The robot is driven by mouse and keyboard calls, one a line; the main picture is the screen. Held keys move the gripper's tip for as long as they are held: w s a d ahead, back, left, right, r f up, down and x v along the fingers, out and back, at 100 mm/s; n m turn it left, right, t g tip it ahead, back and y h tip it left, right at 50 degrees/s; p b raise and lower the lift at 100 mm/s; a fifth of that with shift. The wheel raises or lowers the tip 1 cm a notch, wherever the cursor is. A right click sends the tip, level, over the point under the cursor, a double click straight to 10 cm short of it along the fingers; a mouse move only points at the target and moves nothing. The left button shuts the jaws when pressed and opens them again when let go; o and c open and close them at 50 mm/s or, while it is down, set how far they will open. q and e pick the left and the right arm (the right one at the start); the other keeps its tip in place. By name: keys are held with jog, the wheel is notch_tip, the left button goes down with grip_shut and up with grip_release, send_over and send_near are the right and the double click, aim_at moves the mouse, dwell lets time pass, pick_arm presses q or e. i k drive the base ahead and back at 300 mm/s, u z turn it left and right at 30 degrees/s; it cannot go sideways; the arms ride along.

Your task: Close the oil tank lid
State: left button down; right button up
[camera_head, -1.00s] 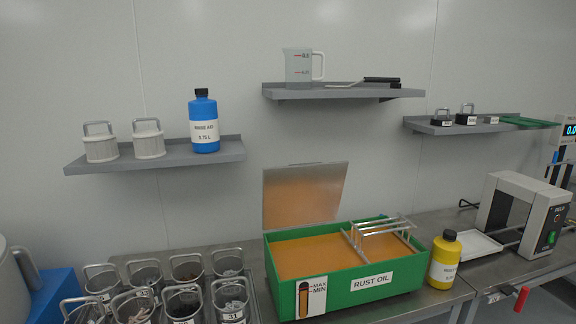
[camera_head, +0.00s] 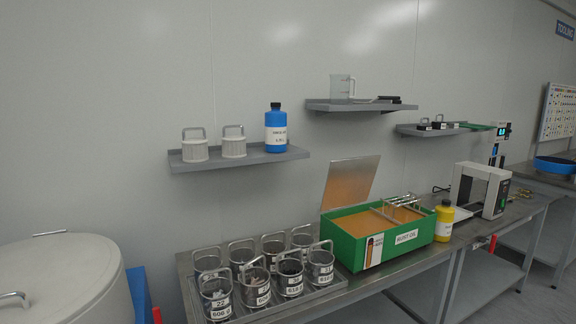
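The green oil tank (camera_head: 423,231), labelled RUST OIL, stands on the steel bench right of centre. Its metal lid (camera_head: 348,182) is open, standing up and leaning slightly back at the tank's rear left side. Orange-brown oil (camera_head: 362,222) shows in the left part of the tank. A metal rack (camera_head: 401,204) sits over the right part. Neither of my grippers is in view.
Several labelled mesh baskets (camera_head: 290,278) stand in a tray left of the tank. A yellow bottle (camera_head: 444,222) stands close to its right, before a white frame-shaped machine (camera_head: 492,190). Wall shelves (camera_head: 240,160) hang above. A large round drum (camera_head: 60,285) is at lower left.

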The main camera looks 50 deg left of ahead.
aim_at(349, 181)
jog(key=k, duration=0.35)
jog(key=u, duration=0.8)
